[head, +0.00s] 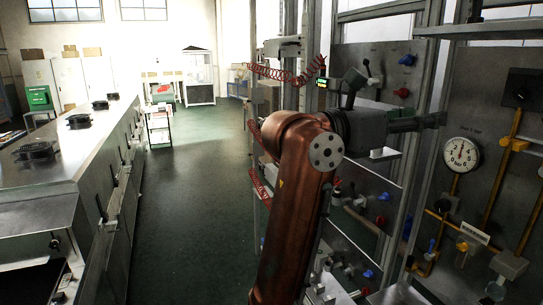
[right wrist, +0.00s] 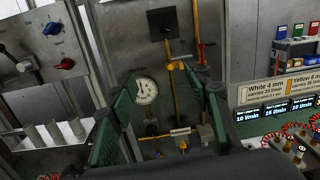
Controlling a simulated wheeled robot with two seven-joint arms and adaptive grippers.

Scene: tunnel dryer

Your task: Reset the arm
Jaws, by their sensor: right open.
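My right arm (head: 295,200), copper-coloured, rises from the bottom middle of the head view and bends to the right. Its gripper (head: 435,120) points right, in front of the panel rack. In the right wrist view the gripper (right wrist: 163,85) is open, with its two green-padded fingers wide apart and nothing between them. A round white pressure gauge (head: 461,155) is on the grey panel beyond the fingers; it also shows between them in the right wrist view (right wrist: 146,91). My left gripper is not in view.
Metal rack posts (head: 425,100) stand close around the right gripper. Blue and red knobs (head: 406,60) and yellow pipes (head: 500,165) are on the panels. A flow-rate display panel (right wrist: 278,113) is at the right. A long steel dryer (head: 60,180) stands left; the green floor (head: 190,210) between is clear.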

